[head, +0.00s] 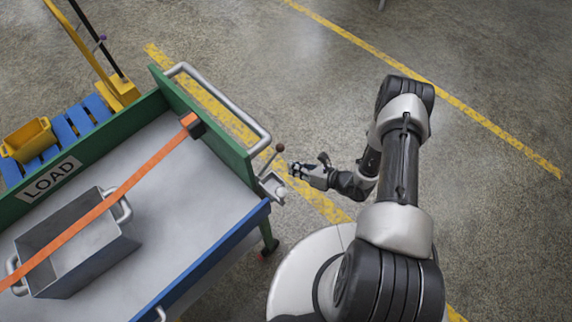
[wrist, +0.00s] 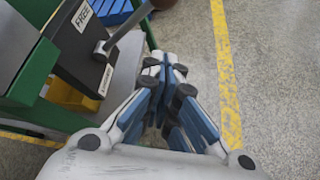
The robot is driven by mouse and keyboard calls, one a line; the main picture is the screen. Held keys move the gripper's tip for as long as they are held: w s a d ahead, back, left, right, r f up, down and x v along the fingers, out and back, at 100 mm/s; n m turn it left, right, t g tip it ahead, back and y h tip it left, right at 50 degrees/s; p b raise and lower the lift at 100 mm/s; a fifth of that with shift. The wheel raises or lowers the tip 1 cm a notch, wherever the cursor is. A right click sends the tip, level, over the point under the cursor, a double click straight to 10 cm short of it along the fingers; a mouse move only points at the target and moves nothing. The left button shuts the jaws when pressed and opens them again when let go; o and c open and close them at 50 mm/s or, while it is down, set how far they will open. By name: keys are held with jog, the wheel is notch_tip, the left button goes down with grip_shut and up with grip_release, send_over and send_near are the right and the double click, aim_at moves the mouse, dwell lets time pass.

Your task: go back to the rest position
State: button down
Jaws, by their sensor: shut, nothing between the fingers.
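My gripper (head: 297,170) is at the end of my bent arm in the head view, to the right of the cart's corner. It is close to a lever with a dark round knob (head: 280,147) on a grey bracket at that corner. In the wrist view my gripper (wrist: 165,65) is shut and empty, its fingertips together. There the lever (wrist: 128,27) rises beside a dark box with a label reading FREE (wrist: 82,17), left of the fingers. Whether the fingers touch the lever cannot be told.
The cart (head: 170,210) has a green rail reading LOAD, a metal handle (head: 225,105) and an orange strap (head: 110,200) over a grey bin (head: 95,270). A blue pallet (head: 72,128) with a yellow bin (head: 28,138) stands behind. Floor at the right is clear, with yellow lines.

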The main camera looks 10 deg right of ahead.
jog(key=v, duration=0.4)
jog(key=a+p+v, duration=0.1)
jog(key=shift+s+d+r, duration=0.35)
jog(key=shift+s, duration=0.25)
